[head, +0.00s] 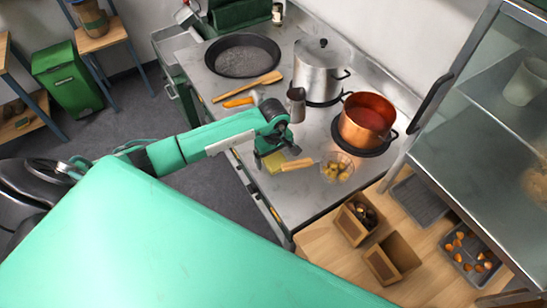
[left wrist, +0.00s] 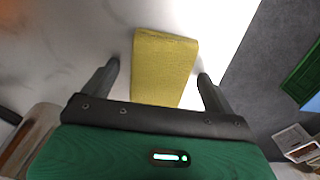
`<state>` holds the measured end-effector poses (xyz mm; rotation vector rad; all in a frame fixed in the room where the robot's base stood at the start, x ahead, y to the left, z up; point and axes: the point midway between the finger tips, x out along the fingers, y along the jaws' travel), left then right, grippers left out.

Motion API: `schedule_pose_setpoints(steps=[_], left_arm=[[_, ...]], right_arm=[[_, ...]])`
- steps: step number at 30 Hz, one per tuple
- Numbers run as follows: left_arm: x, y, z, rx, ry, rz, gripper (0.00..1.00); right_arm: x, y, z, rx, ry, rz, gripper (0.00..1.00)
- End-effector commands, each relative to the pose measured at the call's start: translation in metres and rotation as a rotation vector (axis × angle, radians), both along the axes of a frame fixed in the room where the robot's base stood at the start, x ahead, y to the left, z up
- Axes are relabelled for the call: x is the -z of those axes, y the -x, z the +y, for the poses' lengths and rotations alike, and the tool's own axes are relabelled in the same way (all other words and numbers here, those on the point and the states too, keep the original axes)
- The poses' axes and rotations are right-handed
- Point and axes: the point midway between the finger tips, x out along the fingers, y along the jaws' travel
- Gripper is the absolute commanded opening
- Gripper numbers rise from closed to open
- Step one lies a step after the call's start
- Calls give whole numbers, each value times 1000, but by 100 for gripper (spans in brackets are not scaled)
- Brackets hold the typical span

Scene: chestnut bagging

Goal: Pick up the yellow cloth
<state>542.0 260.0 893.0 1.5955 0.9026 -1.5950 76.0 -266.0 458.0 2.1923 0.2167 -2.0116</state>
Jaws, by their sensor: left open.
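The yellow cloth (head: 274,163) lies on the grey counter near its front edge, partly hidden under my left gripper in the head view. In the left wrist view the cloth (left wrist: 163,66) is a flat, folded yellow piece, lying between the two fingers. My left gripper (head: 269,160) is open above the cloth, with one finger on each side of it. It also shows in the left wrist view (left wrist: 158,78). I cannot tell whether the fingertips touch the counter. My right gripper is not in view.
Beside the cloth are a wooden-handled tool (head: 297,164) and a glass bowl of yellow pieces (head: 337,167). The counter edge is close by.

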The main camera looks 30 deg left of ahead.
Motion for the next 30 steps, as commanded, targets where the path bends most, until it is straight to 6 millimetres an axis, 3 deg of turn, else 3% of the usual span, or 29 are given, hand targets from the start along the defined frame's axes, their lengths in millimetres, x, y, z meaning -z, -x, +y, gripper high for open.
schedule_pose_setpoints(steps=[2, 9, 22, 26, 30], left_arm=[[0, 0, 0, 0, 0, 0, 86], [0, 0, 0, 0, 0, 0, 41], [-9, -1, 0, 1, 0, -4, 41], [-25, -1, 1, 2, -2, -5, 41], [-57, -2, 1, 2, -3, -7, 41]], right_arm=[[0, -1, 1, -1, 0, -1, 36], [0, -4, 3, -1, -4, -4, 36], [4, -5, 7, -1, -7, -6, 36], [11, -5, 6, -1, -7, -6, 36], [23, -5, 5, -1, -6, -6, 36]])
